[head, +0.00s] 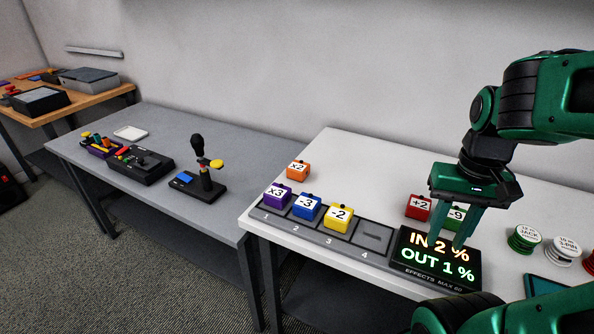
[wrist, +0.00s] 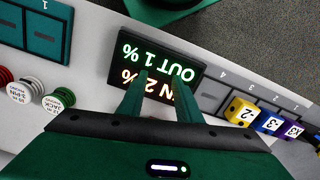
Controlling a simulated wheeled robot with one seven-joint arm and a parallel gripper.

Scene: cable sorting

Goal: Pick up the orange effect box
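The orange effect box (head: 298,170), marked x2, stands on the white table behind the slotted tray, to the left in the head view. It is apart from the tray's boxes. At most a sliver of it may show at the wrist view's right edge; I cannot tell. My gripper (head: 462,224) is far to its right, above the table near the display. In the wrist view, the two fingers of my gripper (wrist: 158,100) are spread apart with nothing between them, over the display.
The tray (head: 374,238) holds purple x3 (head: 277,194), blue -3 (head: 307,206) and yellow -2 (head: 339,218) boxes; slot 4 is empty. The display (head: 437,262) reads IN 2 %, OUT 1 %. Red +2 (head: 418,206) and green -9 (head: 456,217) boxes stand near my gripper. Spools (head: 524,238) stand right.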

